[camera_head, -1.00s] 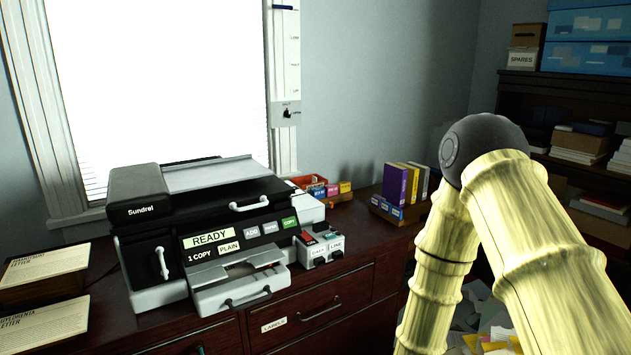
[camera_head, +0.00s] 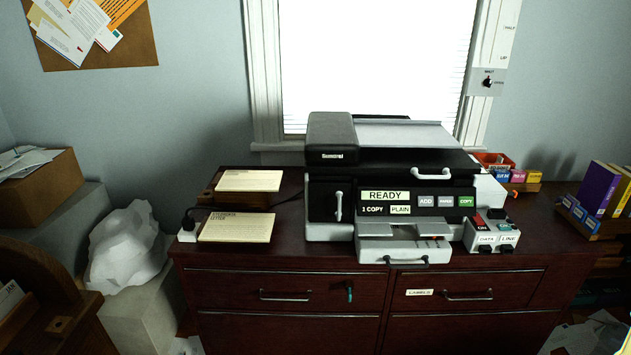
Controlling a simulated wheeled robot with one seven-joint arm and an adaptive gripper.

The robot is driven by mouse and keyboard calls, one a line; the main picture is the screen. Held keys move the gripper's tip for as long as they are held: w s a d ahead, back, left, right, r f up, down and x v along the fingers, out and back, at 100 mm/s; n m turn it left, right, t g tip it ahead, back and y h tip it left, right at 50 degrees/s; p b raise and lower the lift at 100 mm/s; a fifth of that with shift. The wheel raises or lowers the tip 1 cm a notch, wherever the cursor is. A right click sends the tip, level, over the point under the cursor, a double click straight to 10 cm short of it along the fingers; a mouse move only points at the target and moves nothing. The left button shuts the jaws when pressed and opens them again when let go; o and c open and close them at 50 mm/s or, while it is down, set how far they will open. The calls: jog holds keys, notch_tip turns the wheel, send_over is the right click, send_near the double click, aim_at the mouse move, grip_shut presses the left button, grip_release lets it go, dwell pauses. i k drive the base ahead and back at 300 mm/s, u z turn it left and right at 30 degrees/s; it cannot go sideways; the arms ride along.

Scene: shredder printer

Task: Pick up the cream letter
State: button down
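Two cream letters lie at the left of the dark wooden cabinet top. The nearer cream letter (camera_head: 237,227) lies by the front left edge, with a printed heading and lines of text. The farther cream letter (camera_head: 249,181) rests on a low dark wooden stand (camera_head: 232,199) behind it. Both lie flat and apart from the printer. My gripper is not in view; only a sliver of my arm seems to show at the lower right corner.
A black and grey printer (camera_head: 335,187) reading READY stands right of the letters. A white plug block (camera_head: 187,232) with a cable sits left of the nearer letter. Drawers (camera_head: 270,279) form the cabinet front. A white crumpled bag (camera_head: 122,248) and boxes crowd the left.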

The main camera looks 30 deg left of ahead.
aim_at(221, 227)
jog(key=u, duration=1.55)
